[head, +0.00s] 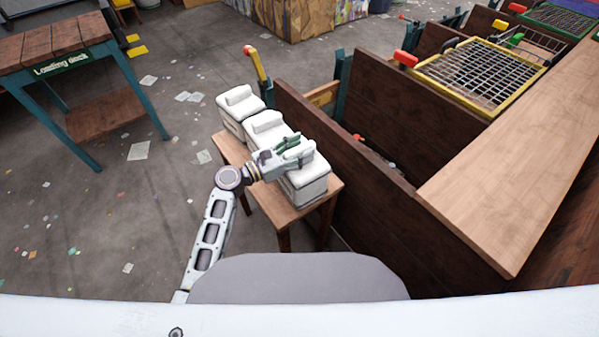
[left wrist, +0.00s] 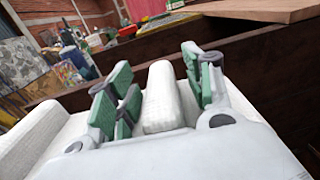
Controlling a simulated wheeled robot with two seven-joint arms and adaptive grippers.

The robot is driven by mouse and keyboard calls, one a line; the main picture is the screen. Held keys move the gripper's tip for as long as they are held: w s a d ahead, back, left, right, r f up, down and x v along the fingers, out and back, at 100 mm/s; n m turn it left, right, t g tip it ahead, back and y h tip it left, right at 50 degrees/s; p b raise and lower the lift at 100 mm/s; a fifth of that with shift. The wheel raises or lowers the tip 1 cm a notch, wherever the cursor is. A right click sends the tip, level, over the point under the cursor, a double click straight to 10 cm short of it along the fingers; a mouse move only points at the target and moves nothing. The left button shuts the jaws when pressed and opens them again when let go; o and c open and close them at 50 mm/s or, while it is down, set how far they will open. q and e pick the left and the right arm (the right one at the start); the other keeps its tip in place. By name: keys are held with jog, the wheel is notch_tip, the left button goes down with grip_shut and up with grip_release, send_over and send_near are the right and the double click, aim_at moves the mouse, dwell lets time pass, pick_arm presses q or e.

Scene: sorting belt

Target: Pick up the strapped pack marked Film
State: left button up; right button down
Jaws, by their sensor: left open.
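Three white strapped packs stand in a row on a small wooden table: a far one (head: 238,103), a middle one (head: 267,129) and a near one (head: 306,187). Each of the far two shows a raised white grip on top. No marking is legible, so I cannot tell which is Film. My left gripper (head: 297,149) is open over the top of the near pack and partly hides it. In the left wrist view, a raised white grip (left wrist: 160,100) stands between the spread green-padded fingers of my left gripper (left wrist: 158,92). My right gripper is not in view.
Dark wooden partitions (head: 345,160) stand close to the right of the small table (head: 262,199). A pale wooden ledge (head: 510,165) and a yellow-rimmed wire basket (head: 480,74) lie beyond. A loading dock table (head: 60,45) stands at left. Floor between is open, with scattered paper.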

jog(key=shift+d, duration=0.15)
pick_arm(q)
jog(key=c, duration=0.6)
grip_shut()
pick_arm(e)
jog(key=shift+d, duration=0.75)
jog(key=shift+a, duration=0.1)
